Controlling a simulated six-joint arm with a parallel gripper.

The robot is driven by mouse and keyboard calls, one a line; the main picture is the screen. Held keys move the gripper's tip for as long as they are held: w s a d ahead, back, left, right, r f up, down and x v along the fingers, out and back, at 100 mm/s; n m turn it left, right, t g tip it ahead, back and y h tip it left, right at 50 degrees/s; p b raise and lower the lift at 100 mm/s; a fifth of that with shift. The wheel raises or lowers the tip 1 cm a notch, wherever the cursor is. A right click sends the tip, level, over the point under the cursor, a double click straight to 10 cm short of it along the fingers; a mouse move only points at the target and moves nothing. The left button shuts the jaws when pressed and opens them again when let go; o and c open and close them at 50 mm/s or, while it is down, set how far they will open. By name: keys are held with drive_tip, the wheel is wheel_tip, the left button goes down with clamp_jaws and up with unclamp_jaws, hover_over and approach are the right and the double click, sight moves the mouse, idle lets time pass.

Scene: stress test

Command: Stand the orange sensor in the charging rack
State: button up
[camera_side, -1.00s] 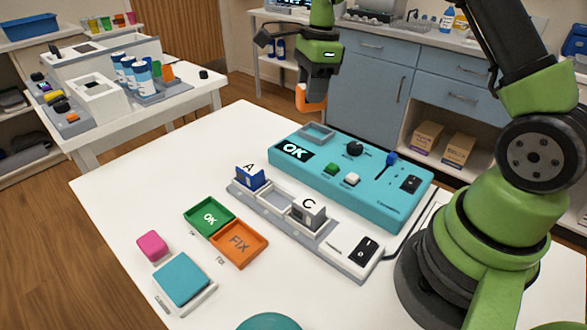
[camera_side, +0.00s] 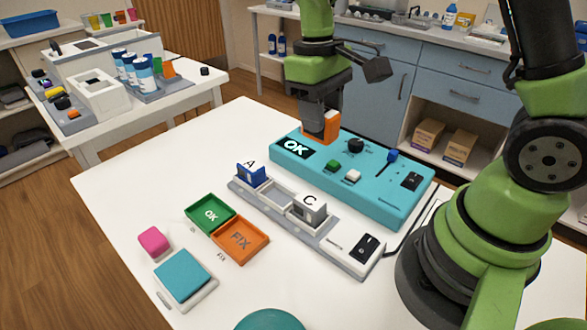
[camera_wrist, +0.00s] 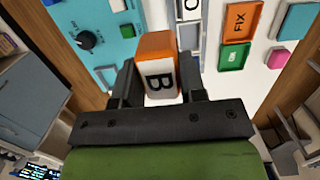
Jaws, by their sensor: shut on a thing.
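The orange sensor (camera_side: 331,122) is held in my gripper (camera_side: 321,114), which is shut on it. In the wrist view the orange sensor (camera_wrist: 157,50) is between the two fingers of my gripper (camera_wrist: 158,82), its white face with a black B toward the camera. In the side view it is at the back left end of the teal tester, hiding the socket there; I cannot tell whether it touches. The grey charging rack (camera_side: 319,238) holds a blue sensor A (camera_side: 251,175) at its left end and a grey sensor C (camera_side: 308,208). The slot between them is empty.
The teal tester (camera_side: 385,205) has an OK display, a knob, buttons and a lever. A green OK tray (camera_side: 209,226) and an orange FIX tray (camera_side: 240,257) lie in front of the rack. A pink block (camera_side: 153,241) and a teal pad (camera_side: 183,275) lie front left.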

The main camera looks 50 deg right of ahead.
drive_tip(key=w+a+f, duration=0.1)
drive_tip(key=f, duration=0.2)
drive_tip(key=w+a+f, duration=0.2)
drive_tip(key=f, duration=0.1)
drive_tip(key=w+a+f, duration=0.2)
drive_tip(key=f, duration=0.1)
drive_tip(key=shift+f, duration=0.25)
drive_tip(key=shift+w+f, duration=0.1)
drive_tip(key=shift+f, duration=2.2)
drive_tip(key=shift+f, duration=0.15)
drive_tip(key=o, duration=1)
drive_tip(key=shift+c, duration=0.2)
